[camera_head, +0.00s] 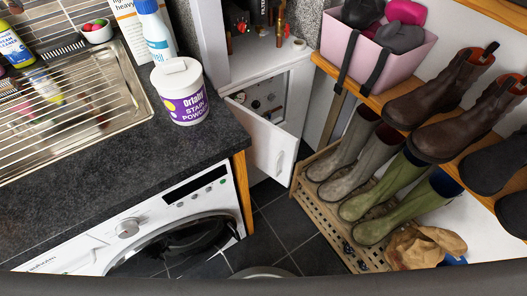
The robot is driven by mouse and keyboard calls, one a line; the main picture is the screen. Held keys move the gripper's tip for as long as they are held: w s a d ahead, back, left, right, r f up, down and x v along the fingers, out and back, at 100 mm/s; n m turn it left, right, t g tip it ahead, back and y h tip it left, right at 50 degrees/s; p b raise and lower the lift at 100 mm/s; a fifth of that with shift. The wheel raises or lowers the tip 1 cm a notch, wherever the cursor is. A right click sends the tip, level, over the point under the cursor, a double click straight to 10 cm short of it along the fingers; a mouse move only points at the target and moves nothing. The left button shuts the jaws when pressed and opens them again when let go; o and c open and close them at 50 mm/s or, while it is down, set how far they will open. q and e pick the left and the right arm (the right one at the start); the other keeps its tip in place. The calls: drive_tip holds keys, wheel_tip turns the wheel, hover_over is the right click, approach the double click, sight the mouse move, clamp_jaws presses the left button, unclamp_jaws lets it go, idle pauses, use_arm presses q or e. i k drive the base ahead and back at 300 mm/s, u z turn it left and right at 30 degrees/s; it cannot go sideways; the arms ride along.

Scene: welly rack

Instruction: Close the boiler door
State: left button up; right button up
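The boiler door (260,137) is a white panel with a pale vertical handle (281,161) near its right edge. It stands open, swung out from the white boiler cabinet (266,58), and appears hinged on the left. Behind it the dark opening shows a control panel with dials (264,102). The lower left part of the door is close to the wooden end of the worktop. Neither of my grippers is in view.
A worktop (110,155) with a stain powder tub (186,105) and a washing machine (150,230) stand at left. A slatted tray (318,205) with several wellies, and a wooden shelf of boots, stand at right. Dark tiled floor (290,225) lies clear between.

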sight(272, 150)
drive_tip(key=z, duration=0.85)
drive_tip(key=k, duration=1.25)
drive_tip(key=u, duration=1.35)
drive_tip(key=i, duration=0.5)
